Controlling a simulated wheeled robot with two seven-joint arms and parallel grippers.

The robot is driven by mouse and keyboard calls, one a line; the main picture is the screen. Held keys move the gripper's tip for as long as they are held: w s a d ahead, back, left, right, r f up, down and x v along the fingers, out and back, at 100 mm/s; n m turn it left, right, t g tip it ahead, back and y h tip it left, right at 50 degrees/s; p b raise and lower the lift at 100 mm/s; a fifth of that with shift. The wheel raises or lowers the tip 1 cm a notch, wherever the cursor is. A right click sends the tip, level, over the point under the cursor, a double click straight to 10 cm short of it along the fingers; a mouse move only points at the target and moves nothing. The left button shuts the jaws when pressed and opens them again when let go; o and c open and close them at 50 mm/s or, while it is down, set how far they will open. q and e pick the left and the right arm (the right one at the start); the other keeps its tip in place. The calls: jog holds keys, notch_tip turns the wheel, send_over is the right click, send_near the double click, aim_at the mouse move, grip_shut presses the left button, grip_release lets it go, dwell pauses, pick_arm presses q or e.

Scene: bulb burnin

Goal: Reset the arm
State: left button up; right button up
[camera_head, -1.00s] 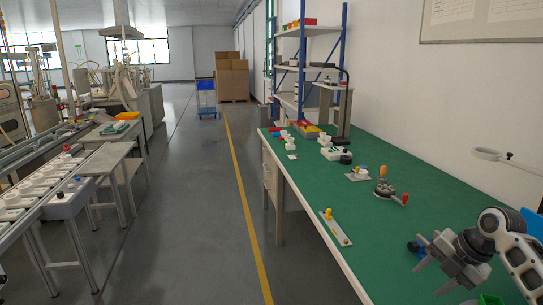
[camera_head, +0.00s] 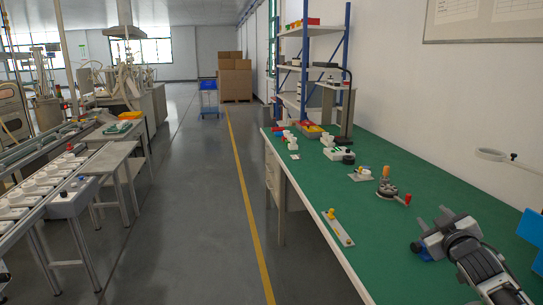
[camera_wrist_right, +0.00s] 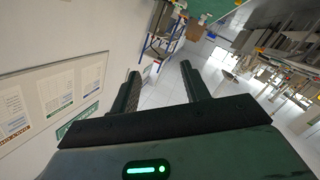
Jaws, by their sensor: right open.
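My right gripper (camera_head: 434,223) is over the near right part of the green workbench (camera_head: 330,188) in the head view. Its two fingers are apart and nothing is between them. In the right wrist view the gripper (camera_wrist_right: 162,82) is open too, with wall, floor and shelf beyond its fingers. A dark blue round thing (camera_head: 417,247) shows beside the gripper, partly hidden by it. My left gripper does not show.
On the bench are a plate with a yellow knob (camera_head: 338,228), a round fixture with orange and red handles (camera_head: 386,187) and a small plate (camera_head: 360,175). A ring on a wall arm (camera_head: 491,154) and a blue bin (camera_head: 531,226) are at right. A conveyor (camera_head: 45,190) stands at left.

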jog(key=s+a+f+g+y, duration=0.1)
jog(key=s+a+f+y, duration=0.1)
jog(key=s+a+f, duration=0.6)
jog(key=s+a+f+g+y, duration=0.15)
jog(key=s+a+f, duration=0.35)
jog(key=f, duration=0.5)
jog(key=s+a+f+g, duration=0.1)
jog(key=s+a+f, duration=0.1)
jog(key=s+a, duration=0.3)
jog(key=s+a+f+m+g+y, duration=0.1)
jog(key=s+a+f, duration=0.2)
jog(key=s+a, duration=0.2)
jog(key=s+a+f+m+g+y, duration=0.1)
jog(key=s+a, duration=0.4)
jog(key=s, duration=0.5)
notch_tip(320, 180, down, 2)
jog(key=shift+s+f+g, duration=0.2)
jog(key=shift+f+g, duration=0.05)
jog(key=shift+g, duration=0.2)
